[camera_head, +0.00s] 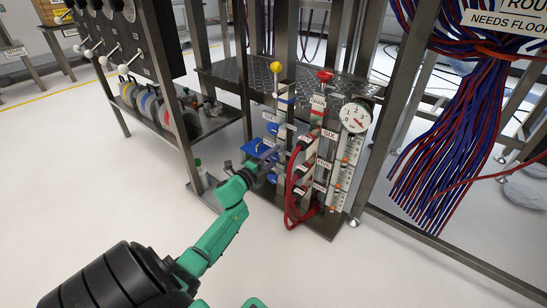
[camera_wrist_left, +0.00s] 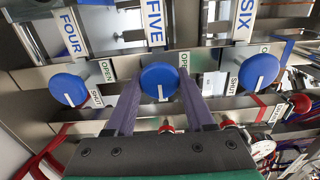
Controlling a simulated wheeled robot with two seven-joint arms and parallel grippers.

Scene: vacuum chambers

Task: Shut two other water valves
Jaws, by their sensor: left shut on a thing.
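In the left wrist view, three round blue valve knobs sit in a row under labels FOUR, FIVE and SIX. The fingers of my left gripper (camera_wrist_left: 161,88) are shut on the sides of the FIVE knob (camera_wrist_left: 158,74), whose white line runs down. The FOUR knob (camera_wrist_left: 68,88) is to the left, its line slanting down near its SHUT label. The SIX knob (camera_wrist_left: 259,70) is to the right, its line pointing downward. In the head view, my left gripper (camera_head: 264,166) reaches the blue knobs on the rack; the arm partly hides them. My right gripper is not in view.
A yellow knob (camera_head: 276,67) and a red knob (camera_head: 325,76) top the rack, with a pressure gauge (camera_head: 356,116) at right. Red hoses (camera_head: 292,190) hang close by the valves. Metal frame posts (camera_head: 381,90) flank the rack. The floor in front is clear.

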